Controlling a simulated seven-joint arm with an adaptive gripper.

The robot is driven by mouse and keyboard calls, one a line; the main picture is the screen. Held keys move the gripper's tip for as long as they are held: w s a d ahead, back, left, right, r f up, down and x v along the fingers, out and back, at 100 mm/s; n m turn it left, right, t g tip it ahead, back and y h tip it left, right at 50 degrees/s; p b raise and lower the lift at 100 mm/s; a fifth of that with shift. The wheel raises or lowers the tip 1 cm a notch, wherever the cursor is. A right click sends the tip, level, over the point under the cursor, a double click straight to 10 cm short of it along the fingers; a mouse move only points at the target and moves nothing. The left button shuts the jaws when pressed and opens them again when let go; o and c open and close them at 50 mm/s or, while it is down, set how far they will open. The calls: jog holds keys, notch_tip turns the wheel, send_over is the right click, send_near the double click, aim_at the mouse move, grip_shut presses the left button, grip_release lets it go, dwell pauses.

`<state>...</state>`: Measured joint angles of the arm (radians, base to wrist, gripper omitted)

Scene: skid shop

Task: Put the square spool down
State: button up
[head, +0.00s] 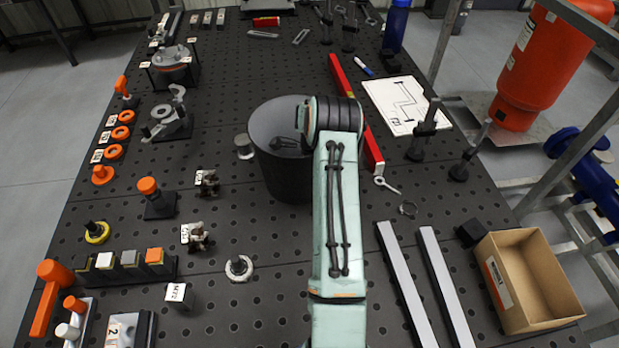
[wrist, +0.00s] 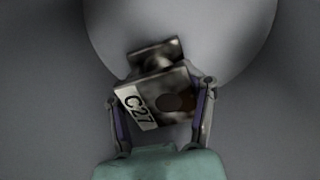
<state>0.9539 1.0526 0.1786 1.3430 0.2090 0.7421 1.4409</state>
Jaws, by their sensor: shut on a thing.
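The square spool (wrist: 165,90) is a dull metal piece with square flanges and a white tag reading C27. In the wrist view it sits tilted between the two fingers of my gripper (wrist: 160,115), which is shut on it. Below and beyond it is a smooth grey rounded surface; I cannot tell whether the spool touches it. In the head view my arm reaches over a dark grey round bin (head: 283,185), and the gripper end is mostly hidden by the arm. A dark shape shows inside the bin's mouth, too unclear to name.
Two small tagged metal fittings (head: 198,237) stand left of the bin, with a small cylinder (head: 243,147) beside it. A red bar (head: 345,90) and white sheet (head: 403,103) lie right. Pale rails (head: 408,285) and a cardboard box (head: 527,280) are front right. The perforated table has clear patches.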

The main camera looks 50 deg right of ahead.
jog(key=shift+f, duration=0.1)
jog(key=o, duration=1.1)
notch_tip(320, 180, up, 12)
jog(key=shift+r, duration=0.15)
